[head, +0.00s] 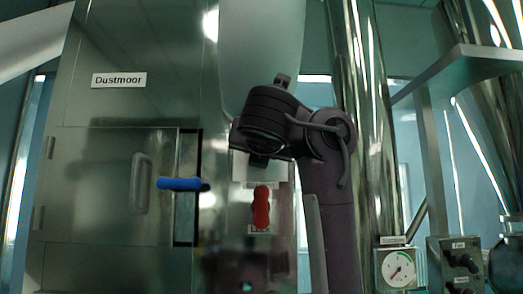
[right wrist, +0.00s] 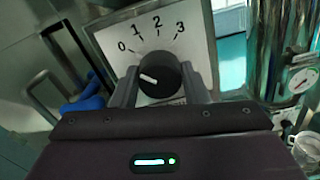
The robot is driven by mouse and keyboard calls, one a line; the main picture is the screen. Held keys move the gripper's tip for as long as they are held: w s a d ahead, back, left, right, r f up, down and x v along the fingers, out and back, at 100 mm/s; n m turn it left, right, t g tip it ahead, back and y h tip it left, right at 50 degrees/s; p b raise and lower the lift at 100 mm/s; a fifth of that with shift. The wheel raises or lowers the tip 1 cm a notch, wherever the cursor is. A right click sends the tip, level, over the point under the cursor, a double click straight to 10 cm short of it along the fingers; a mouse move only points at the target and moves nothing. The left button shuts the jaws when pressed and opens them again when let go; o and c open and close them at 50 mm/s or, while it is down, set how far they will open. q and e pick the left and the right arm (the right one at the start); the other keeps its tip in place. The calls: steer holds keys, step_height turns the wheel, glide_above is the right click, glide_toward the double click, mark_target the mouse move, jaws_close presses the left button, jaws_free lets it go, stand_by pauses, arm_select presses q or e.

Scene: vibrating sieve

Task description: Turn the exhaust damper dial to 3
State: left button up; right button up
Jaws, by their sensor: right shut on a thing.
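The exhaust damper dial is a black round knob (right wrist: 158,75) on a white plate (right wrist: 110,40) marked 0, 1, 2 and 3, seen in the right wrist view. Its white pointer mark is on the knob's left side, towards the 0 end of the scale. My right gripper (right wrist: 160,88) has one finger on each side of the knob and is shut on it. In the head view my right gripper (head: 258,160) faces the machine; my wrist hides the knob, and part of the white plate (head: 276,168) shows. My left gripper is not in view.
A red handle (head: 261,207) is just below the plate. A blue handle (head: 183,184) sticks out by the cabinet door (head: 100,185) at left. A shiny vertical pipe (head: 360,60) and a round gauge (head: 399,269) are at right. A dark blurred shape at the bottom middle is unclear.

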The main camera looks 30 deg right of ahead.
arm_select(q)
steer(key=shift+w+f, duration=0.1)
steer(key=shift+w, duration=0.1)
arm_select(e)
steer(key=shift+m, duration=0.3)
steer(key=shift+f+m+b, duration=0.1)
steer(key=shift+m+b, duration=0.45)
steer(key=shift+m, duration=0.35)
steer(key=m+b, duration=0.1)
steer(key=m, duration=0.4)
steer(key=shift+b, duration=0.35)
steer(key=m+b, duration=0.1)
steer(key=m, duration=0.4)
steer(key=shift+m, duration=0.3)
arm_select(q)
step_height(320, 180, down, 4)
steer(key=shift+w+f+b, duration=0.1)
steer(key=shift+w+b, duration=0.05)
steer(key=shift+b, duration=0.15)
arm_select(e)
steer(key=m, duration=0.4)
steer(key=shift+m, duration=0.4)
steer(key=o, duration=1)
steer(key=shift+w, duration=0.1)
